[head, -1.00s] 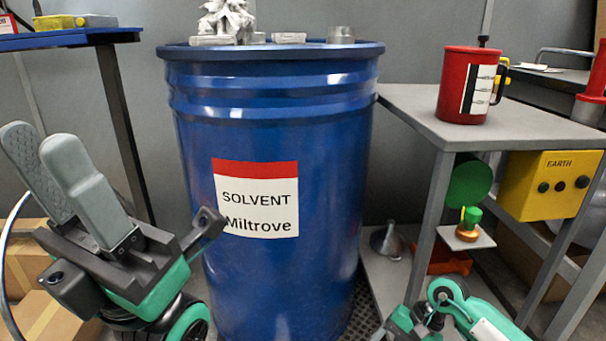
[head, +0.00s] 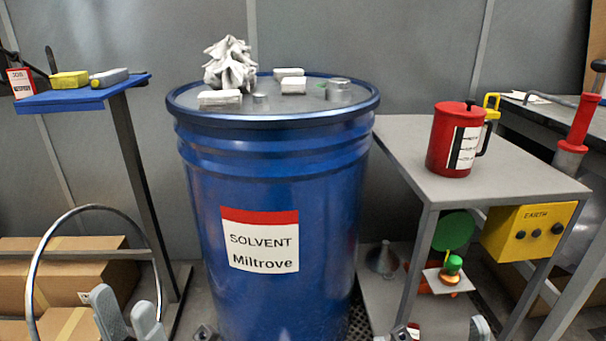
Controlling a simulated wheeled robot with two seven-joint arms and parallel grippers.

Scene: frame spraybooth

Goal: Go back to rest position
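My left gripper (head: 124,305) shows at the bottom left, below and left of the blue solvent drum. Its two grey fingers stand upright with a gap between them and nothing visible in it; its body is below the picture edge. Of my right gripper, a grey fingertip (head: 480,327) shows at the bottom edge, in front of the grey stand. The rest of it is hidden or out of view, so its opening cannot be told. Both grippers are low and apart from the drum top.
The blue drum (head: 300,190) stands centrally, with a crumpled rag (head: 230,66) and small items on its lid. A grey stand (head: 400,150) with a red mug (head: 452,140) is right. A blue shelf (head: 75,97) and cardboard boxes (head: 60,275) are left.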

